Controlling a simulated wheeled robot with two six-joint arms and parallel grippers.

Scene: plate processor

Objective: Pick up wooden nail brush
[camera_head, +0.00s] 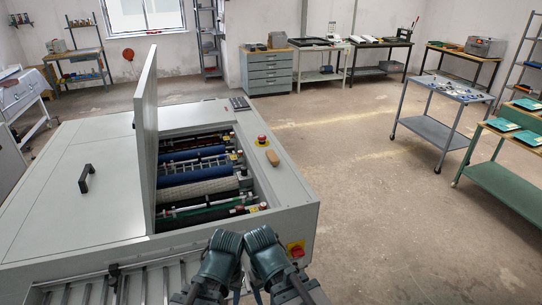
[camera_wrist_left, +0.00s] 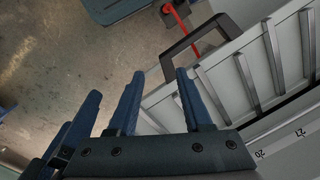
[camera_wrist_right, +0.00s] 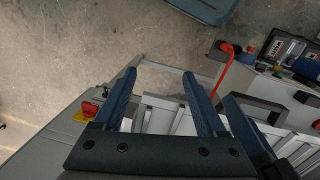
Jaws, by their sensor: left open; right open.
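A small tan wooden block, which looks like the wooden nail brush (camera_head: 272,157), lies on the right rim of the large grey plate processor (camera_head: 90,190), just in front of a red button. It does not show in either wrist view. My left gripper (camera_wrist_left: 157,85) is open and empty above the machine's front slatted tray. My right gripper (camera_wrist_right: 160,75) is open and empty, close beside the left one. Both are at the near edge of the machine, well short of the brush; in the head view the wrists hide most of their fingers.
The processor's lid (camera_head: 147,130) stands upright left of the open roller bay (camera_head: 195,180). A red emergency button (camera_head: 261,140) sits behind the brush, and a red switch (camera_head: 297,249) is on the front corner. The floor to the right is clear up to a grey trolley (camera_head: 445,87).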

